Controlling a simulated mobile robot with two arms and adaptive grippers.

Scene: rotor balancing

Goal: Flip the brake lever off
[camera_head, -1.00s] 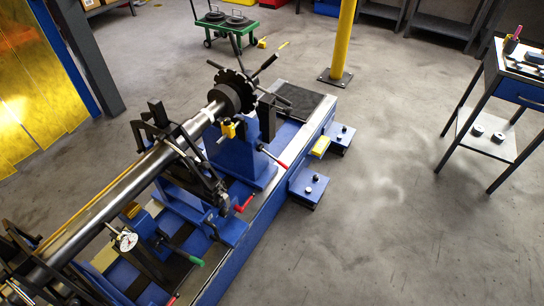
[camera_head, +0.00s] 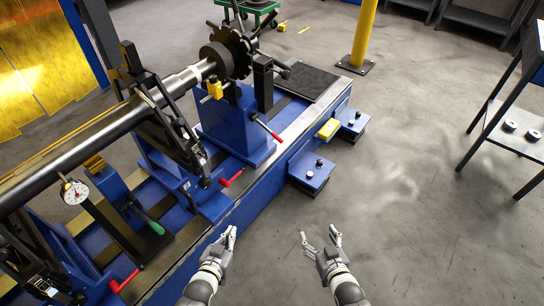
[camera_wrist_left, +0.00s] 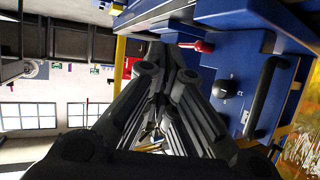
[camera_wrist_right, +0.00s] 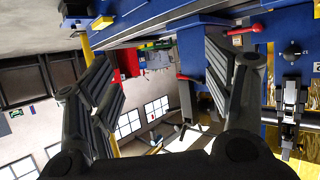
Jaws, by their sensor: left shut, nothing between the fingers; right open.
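Several levers stand along the front of the blue balancing machine (camera_head: 240,140); I cannot tell for sure which is the brake lever. One red-handled lever (camera_head: 268,130) angles down from the pedestal under the black toothed disc (camera_head: 229,53). A second red handle (camera_head: 232,178) sits lower on the near side, and a third red handle (camera_head: 125,282) is at the lower left. A green handle (camera_head: 153,226) lies between. My left gripper (camera_head: 230,237) is shut and empty, beside the machine's front edge. My right gripper (camera_head: 320,240) is open and empty over the floor, apart from everything.
Blue feet (camera_head: 312,171) with black knobs and a yellow block (camera_head: 329,128) jut from the machine's front. A dial gauge (camera_head: 74,191) stands at left. A yellow post (camera_head: 363,35) and a table (camera_head: 515,135) are beyond.

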